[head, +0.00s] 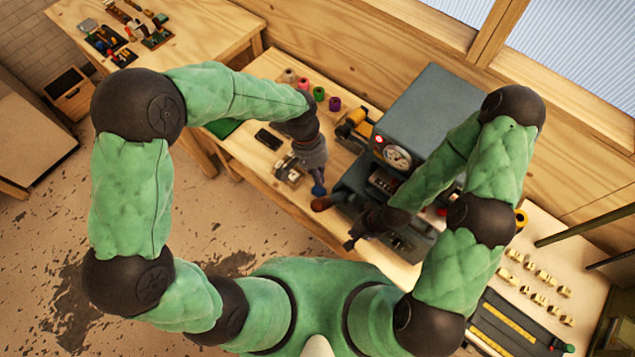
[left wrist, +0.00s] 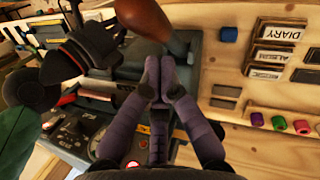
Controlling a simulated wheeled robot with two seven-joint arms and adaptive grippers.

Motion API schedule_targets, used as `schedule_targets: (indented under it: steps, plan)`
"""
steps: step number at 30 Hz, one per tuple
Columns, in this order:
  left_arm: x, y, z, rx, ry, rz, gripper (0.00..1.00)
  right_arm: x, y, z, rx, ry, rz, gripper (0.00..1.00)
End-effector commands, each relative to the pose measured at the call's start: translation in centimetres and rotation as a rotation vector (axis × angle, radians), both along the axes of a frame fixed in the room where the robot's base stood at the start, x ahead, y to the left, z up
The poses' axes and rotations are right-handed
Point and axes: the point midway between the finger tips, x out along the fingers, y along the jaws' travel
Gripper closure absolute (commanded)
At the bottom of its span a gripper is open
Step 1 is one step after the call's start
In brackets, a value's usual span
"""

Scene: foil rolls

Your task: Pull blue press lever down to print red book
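The grey-green press (head: 425,105) stands on the bench, with a dial gauge on its front. A handle with a reddish-brown grip (head: 320,203) sticks out at its left; a brown grip also shows at the top of the left wrist view (left wrist: 143,18). I cannot make out a blue lever or a red book for certain. My left gripper (head: 318,188) is beside that handle, its tips bluish; in the left wrist view its fingers (left wrist: 160,66) are together with nothing seen between them. My right gripper (head: 352,241) is low at the press front; its fingers are unclear.
Several coloured foil rolls (head: 319,93) stand at the back of the bench. A dark block (head: 268,138) and a small metal piece (head: 289,170) lie on the bench left of the press. Brass type pieces (head: 538,277) lie at the right. Labelled plates (left wrist: 277,42) show in the left wrist view.

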Motion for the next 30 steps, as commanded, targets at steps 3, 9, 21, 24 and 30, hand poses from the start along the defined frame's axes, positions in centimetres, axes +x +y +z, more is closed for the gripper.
schedule_targets:
  steps: [3,9,21,24,30]
  plan:
    - [-1.2,0.1,-0.5,0.000,0.000,0.001,1.00,0.0,0.0,0.6,0.000,0.000,0.000,1.00]
    - [-1.9,0.2,-1.1,0.000,-0.001,0.001,1.00,0.0,0.0,0.8,0.000,0.000,0.000,1.00]
    - [-2.0,0.2,-1.2,-0.002,-0.003,0.001,1.00,0.0,0.0,0.6,0.000,0.000,0.000,1.00]
    - [-2.0,0.2,-1.4,-0.008,-0.013,0.002,1.00,0.0,0.0,0.3,0.000,0.000,0.000,1.00]
    - [-2.1,0.3,-1.8,-0.028,-0.039,0.000,1.00,0.0,0.0,-0.4,0.000,0.000,0.000,1.00]
